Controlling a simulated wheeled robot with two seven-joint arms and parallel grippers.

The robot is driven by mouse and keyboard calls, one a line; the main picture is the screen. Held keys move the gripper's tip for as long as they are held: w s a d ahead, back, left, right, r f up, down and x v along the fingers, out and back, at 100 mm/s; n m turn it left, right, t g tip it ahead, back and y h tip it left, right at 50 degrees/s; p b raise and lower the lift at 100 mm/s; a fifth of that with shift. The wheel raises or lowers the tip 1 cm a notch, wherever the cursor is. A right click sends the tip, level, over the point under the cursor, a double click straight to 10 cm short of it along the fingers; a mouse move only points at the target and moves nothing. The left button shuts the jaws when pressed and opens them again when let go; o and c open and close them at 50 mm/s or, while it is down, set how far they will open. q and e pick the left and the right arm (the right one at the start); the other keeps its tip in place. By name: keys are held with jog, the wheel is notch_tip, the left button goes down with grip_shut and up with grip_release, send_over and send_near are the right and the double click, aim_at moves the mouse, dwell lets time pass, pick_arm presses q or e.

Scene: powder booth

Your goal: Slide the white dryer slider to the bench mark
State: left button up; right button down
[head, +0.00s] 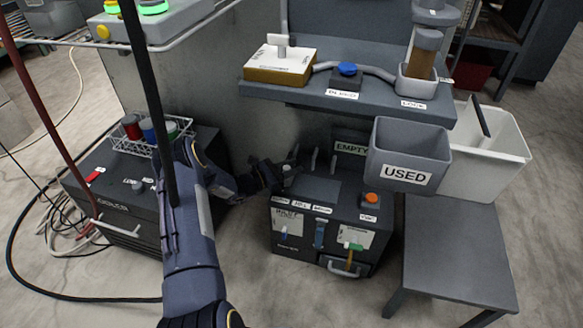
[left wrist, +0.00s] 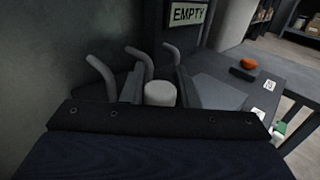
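A white round knob (head: 287,168), likely the dryer slider's, stands on top of the dark labelled box, toward its back left. It shows as a short white cylinder (left wrist: 160,93) in the left wrist view. My left gripper (head: 283,171) is low at this knob, with one dark finger on each side of it. I cannot tell whether the fingers press on it. Small white labels (head: 301,205) line the box's front top edge; I cannot read a bench mark on them for sure. The slot under the knob is hidden. My right gripper is not in view.
Bent grey posts (left wrist: 100,75) stand close behind the knob. An EMPTY sign (head: 351,148) is at the back, and an orange button (head: 371,198) sits at the box's right. A grey USED bin (head: 408,142) hangs right of the box. A shelf (head: 310,96) overhangs behind.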

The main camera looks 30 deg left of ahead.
pick_arm(q)
grip_shut()
jog(key=shift+d, duration=0.1)
jog(key=w+d, duration=0.1)
jog(key=d, duration=0.3)
jog(key=w+d, duration=0.1)
jog(key=d, duration=0.4)
jog(key=w+d+p, duration=0.1)
jog(key=d, duration=0.3)
jog(key=shift+w+d, duration=0.2)
jog(key=shift+d, duration=0.2)
jog(key=shift+o, duration=2.4)
grip_release()
jog(key=shift+d, duration=0.15)
